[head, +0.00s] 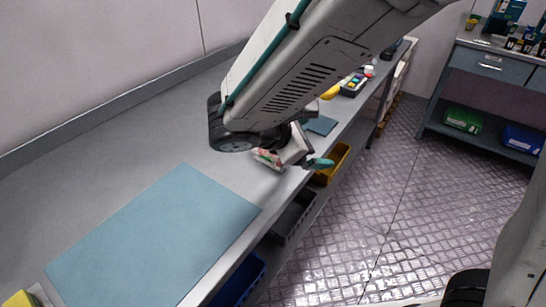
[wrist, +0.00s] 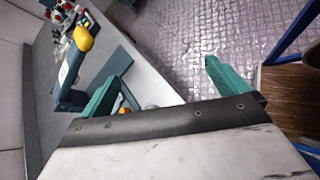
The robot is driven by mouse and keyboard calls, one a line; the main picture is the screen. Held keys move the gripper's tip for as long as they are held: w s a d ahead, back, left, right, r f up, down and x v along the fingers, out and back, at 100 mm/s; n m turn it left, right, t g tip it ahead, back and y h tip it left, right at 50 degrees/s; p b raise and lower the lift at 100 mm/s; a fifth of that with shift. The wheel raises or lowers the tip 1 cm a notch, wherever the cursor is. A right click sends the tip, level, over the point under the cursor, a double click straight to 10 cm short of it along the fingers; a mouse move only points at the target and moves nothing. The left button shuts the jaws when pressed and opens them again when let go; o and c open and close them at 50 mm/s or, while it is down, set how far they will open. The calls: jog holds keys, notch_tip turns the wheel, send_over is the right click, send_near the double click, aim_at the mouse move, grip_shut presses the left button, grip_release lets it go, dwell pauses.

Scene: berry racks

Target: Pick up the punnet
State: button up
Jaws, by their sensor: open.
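A small pale container with red and green on it, which looks like the punnet (head: 267,158), sits on the grey bench beside my gripper in the head view. My arm and wrist cover part of it. My gripper (wrist: 163,70) is open, with its two teal fingers apart in the wrist view. Nothing is clearly held between them. Small orange and white bits show by the left finger, just above the gripper body; most of whatever is there is hidden. In the head view one teal finger shows at the bench's front edge.
A large blue mat (head: 150,235) lies on the bench at left. Yellow (head: 333,165) and dark bins sit below the bench edge. A side bench (head: 490,60) stands at right across open floor.

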aim_at(273, 156)
jog(key=a+f+n+t, duration=0.1)
jog(key=a+f+n, duration=0.1)
jog(key=a, duration=0.2)
jog(key=a+f+n+t+y, duration=0.1)
jog(key=a+n+t, duration=0.1)
jog(key=a, duration=0.2)
jog(key=w+a+f+n+t, duration=0.1)
jog(key=a+f+n, duration=0.1)
jog(key=a+n, duration=0.1)
jog(key=shift+a+f+t, duration=0.35)
jog(key=shift+a+t, duration=0.05)
jog(key=shift+a, duration=0.3)
jog(key=shift+w+a+f+n, duration=0.1)
jog(key=shift+a+f+n, duration=0.1)
jog(key=shift+n, duration=0.1)
jog(key=x, duration=1.1)
jog(key=shift+w+f, duration=0.2)
jog(key=shift+f, duration=0.2)
jog(key=shift+c, duration=0.3)
jog(key=c, duration=0.7)
